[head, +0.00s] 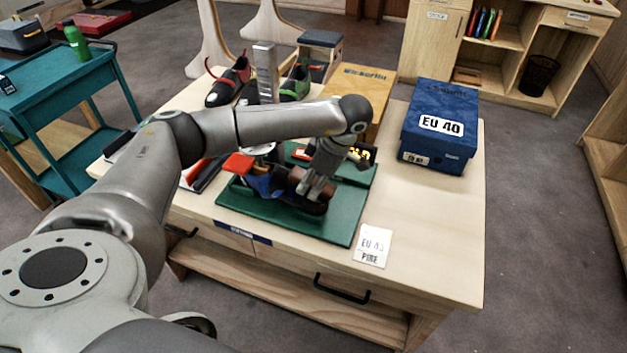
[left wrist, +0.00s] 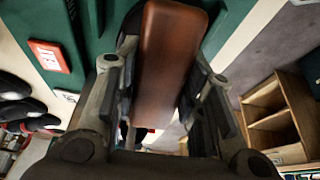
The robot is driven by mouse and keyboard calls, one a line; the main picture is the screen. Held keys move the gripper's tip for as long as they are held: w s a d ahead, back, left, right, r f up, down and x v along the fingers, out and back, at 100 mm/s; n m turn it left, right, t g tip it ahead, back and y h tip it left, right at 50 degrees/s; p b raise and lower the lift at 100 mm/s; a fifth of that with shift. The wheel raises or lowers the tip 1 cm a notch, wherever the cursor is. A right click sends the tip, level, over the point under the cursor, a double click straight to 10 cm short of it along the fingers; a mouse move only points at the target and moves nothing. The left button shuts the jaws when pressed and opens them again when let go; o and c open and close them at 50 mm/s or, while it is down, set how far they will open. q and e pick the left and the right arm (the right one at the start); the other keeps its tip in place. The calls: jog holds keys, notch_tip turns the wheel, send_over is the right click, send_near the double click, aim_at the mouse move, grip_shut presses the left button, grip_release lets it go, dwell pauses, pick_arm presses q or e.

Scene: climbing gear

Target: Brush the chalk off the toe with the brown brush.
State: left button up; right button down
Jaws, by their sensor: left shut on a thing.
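My left gripper (head: 316,190) is over the green mat on the table and is shut on the brown brush. In the left wrist view the brush (left wrist: 172,60) shows as a long brown block between the fingers of the left gripper (left wrist: 160,95). A blue and black climbing shoe (head: 262,184) with a red part lies on the green mat (head: 345,218). The gripper and brush are at the shoe's right end, partly hiding it. I cannot tell whether the bristles touch the toe, and I see no chalk clearly. My right gripper is not in view.
A blue shoebox (head: 438,145) marked EU 40 stands at the table's right. A white card (head: 372,246) lies by the front edge. Dark shoes (head: 228,82) stand at the back, near a wooden box (head: 372,88). A teal cart (head: 62,88) is at left. The table's right front is clear.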

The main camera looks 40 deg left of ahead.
aim_at(326, 186)
pick_arm(q)
jog(key=shift+f, duration=0.2)
jog(key=shift+w+d+f+b, duration=0.15)
jog(key=shift+d+b, duration=0.05)
jog(key=shift+d, duration=0.3)
jog(key=shift+w+d+f+b, duration=0.15)
jog(key=shift+d+b, duration=0.05)
jog(key=shift+d, duration=0.3)
jog(key=shift+w+d+f+b, duration=0.15)
jog(key=shift+d+b, duration=0.05)
jog(key=shift+d, duration=0.3)
jog(key=shift+w+d+f+b, duration=0.2)
jog(key=shift+d+f+b, duration=0.25)
jog(key=shift+d, duration=0.2)
jog(key=shift+w+d+f+b, duration=0.2)
jog(key=shift+d+f+b, duration=0.15)
jog(key=shift+d, duration=0.3)
jog(key=shift+s+a+r+p, duration=0.3)
jog(key=shift+a+r, duration=0.1)
jog(key=shift+a, duration=0.55)
jog(key=shift+s+a+r+p, duration=0.15)
jog(key=shift+s+a+r, duration=0.2)
jog(key=shift+a, duration=0.65)
jog(key=shift+s+a+r+p, duration=0.3)
jog(key=shift+a+r, duration=0.1)
jog(key=shift+a, duration=0.55)
